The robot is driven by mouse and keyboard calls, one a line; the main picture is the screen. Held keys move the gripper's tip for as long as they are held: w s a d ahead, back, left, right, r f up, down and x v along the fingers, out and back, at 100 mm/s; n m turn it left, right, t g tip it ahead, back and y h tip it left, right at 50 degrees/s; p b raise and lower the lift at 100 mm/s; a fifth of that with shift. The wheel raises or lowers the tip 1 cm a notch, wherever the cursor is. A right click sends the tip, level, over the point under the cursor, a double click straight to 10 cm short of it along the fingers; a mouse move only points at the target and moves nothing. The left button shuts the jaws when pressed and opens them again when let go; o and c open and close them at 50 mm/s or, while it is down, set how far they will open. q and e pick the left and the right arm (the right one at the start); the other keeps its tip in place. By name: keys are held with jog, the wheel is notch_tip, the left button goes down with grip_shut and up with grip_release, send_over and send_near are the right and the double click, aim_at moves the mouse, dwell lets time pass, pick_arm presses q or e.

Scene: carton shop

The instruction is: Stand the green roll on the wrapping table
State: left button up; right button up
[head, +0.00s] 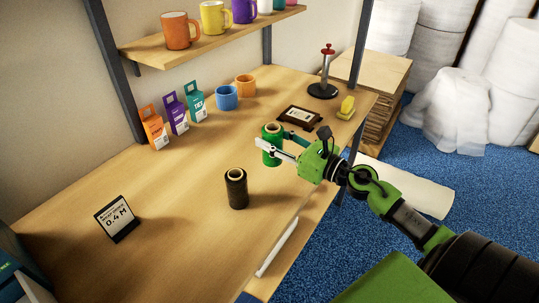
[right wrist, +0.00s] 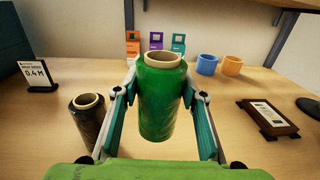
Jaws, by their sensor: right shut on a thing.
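The green roll (head: 271,152) is upright over the wrapping table (head: 165,215), with its open core facing up. My right gripper (head: 277,146) has its fingers on either side of the roll and is shut on it. In the right wrist view the roll (right wrist: 160,100) sits between the two fingers. I cannot tell whether its base touches the table. My left gripper is not in view.
A black roll (head: 236,190) stands on the table, left of the green one. A small sign (head: 117,218), three hang-tab boxes (head: 178,114), two mugs (head: 227,97), a dark framed plaque (head: 298,117) and a yellow item (head: 346,107) are also there. The left-centre tabletop is clear.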

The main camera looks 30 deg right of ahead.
jog(key=w+f, duration=0.1)
jog(key=f, duration=0.2)
jog(key=w+d+f, duration=0.1)
jog(key=w+f, duration=0.2)
jog(key=f, duration=0.2)
jog(key=shift+w+d+f+b, duration=0.2)
jog(key=shift+d+f+b, duration=0.15)
jog(key=shift+d+b, duration=0.05)
jog(key=shift+f, duration=0.2)
jog(key=o, duration=1.3)
jog(key=shift+c, duration=0.2)
jog(key=shift+r, duration=0.1)
